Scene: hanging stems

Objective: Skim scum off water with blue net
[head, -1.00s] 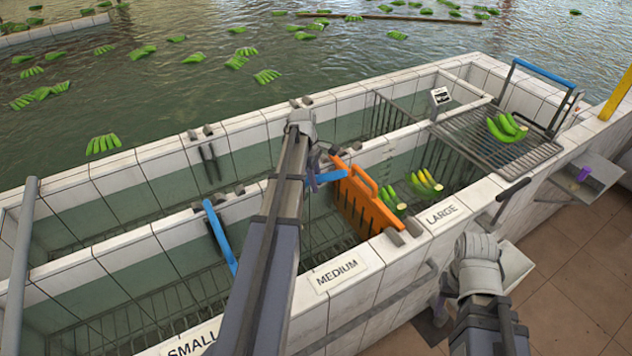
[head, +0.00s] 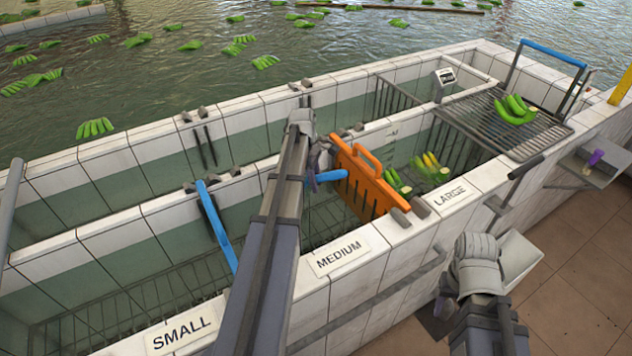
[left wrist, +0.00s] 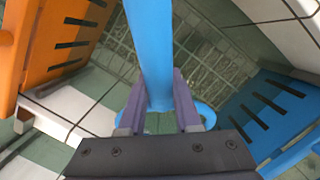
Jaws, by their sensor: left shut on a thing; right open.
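My left gripper (head: 313,170) is shut on the blue net's handle (head: 329,176) above the middle compartment, left of the orange divider. In the left wrist view the handle (left wrist: 149,45) runs between the jaws (left wrist: 158,100), and part of a blue hoop (left wrist: 207,112) shows behind them. The mesh cannot be made out. Greenish water (head: 170,265) fills the tiled tanks; I cannot pick out any scum. My right gripper (head: 442,303) is open, low outside the front wall, partly hidden by its own wrist.
An orange divider (head: 366,180) and a blue divider (head: 217,228) stand across the front trough. Bananas (head: 430,170) lie in the LARGE compartment; more (head: 514,109) lie on a wire rack (head: 480,115). Tiled walls and a front rail (head: 375,300) border the tanks.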

